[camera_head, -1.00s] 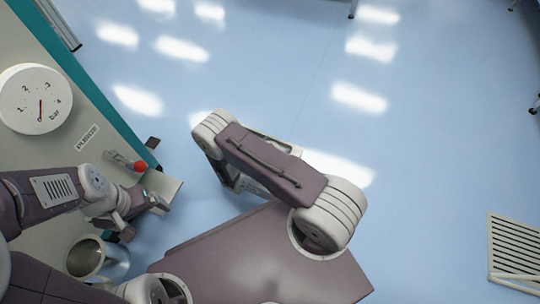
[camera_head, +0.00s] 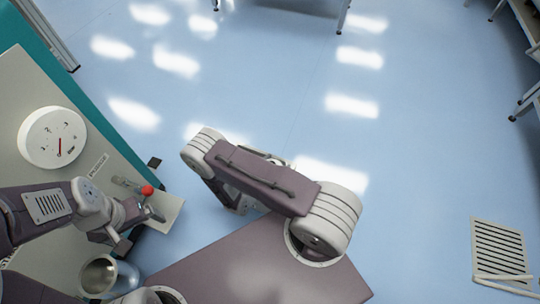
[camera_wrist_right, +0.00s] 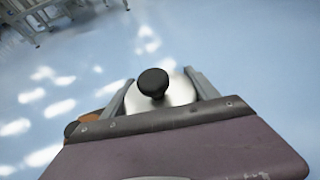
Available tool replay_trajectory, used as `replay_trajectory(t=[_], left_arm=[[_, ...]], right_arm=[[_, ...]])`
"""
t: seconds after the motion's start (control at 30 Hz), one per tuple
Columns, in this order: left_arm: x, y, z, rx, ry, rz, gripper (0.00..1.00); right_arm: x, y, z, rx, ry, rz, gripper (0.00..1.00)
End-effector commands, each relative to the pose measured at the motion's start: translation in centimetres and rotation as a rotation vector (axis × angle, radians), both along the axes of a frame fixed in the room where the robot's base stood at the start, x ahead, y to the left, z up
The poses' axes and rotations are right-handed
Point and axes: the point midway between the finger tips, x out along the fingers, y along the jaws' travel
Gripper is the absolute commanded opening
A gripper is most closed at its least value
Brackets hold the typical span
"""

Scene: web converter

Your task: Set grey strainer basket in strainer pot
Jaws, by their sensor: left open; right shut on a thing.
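An open metal pot (camera_head: 98,277) stands at the lower left of the head view, below my left gripper; its inside is too small to make out. I cannot pick out the grey strainer basket. My left gripper (camera_head: 150,212) is open above the counter edge, apart from the pot. My right gripper is mostly hidden behind its own arm in the head view. In the right wrist view my right gripper (camera_wrist_right: 163,90) is shut on a pale round lid-like thing (camera_wrist_right: 178,93) with a black knob (camera_wrist_right: 153,82). Blue floor shows beyond it.
A round pressure gauge (camera_head: 52,137) and a red-knobbed valve (camera_head: 146,190) are on the pale counter (camera_head: 25,85) at left, beyond the left arm. Open floor (camera_head: 270,90) lies ahead and right. A floor grate (camera_head: 500,250) is at lower right; table legs show far off.

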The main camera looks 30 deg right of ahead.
Motion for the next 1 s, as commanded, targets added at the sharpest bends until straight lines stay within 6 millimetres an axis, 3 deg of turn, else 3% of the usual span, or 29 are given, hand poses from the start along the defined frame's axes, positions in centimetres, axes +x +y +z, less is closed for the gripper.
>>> replay_trajectory(t=[0.03,0.1,0.23,0.4,0.8,0.9,1.0], left_arm=[[0.0,0.0,2.0,0.0,0.0,0.0,0.91],[0.0,0.0,3.1,0.0,0.0,0.0,0.91],[0.0,0.0,4.4,0.0,0.0,0.0,0.91],[0.0,0.0,5.0,0.0,0.0,0.0,0.91],[0.0,0.0,5.0,0.0,0.0,0.0,0.91],[0.0,0.0,5.6,0.0,0.0,0.0,0.91],[0.0,0.0,6.5,0.0,0.0,0.0,0.91]], right_arm=[[-1.2,0.0,1.7,-0.003,0.006,0.005,0.24],[-2.8,-0.1,2.7,-0.004,0.005,0.005,0.24],[-5.2,-0.3,3.8,-0.003,0.003,0.004,0.24],[-6.7,-0.4,4.2,-0.001,0.0,0.001,0.24],[-6.9,-0.4,4.2,0.001,-0.002,-0.001,0.24],[-6.3,0.2,5.0,0.003,-0.005,0.006,0.24],[-4.4,2.0,7.0,0.007,-0.012,0.017,0.24]])
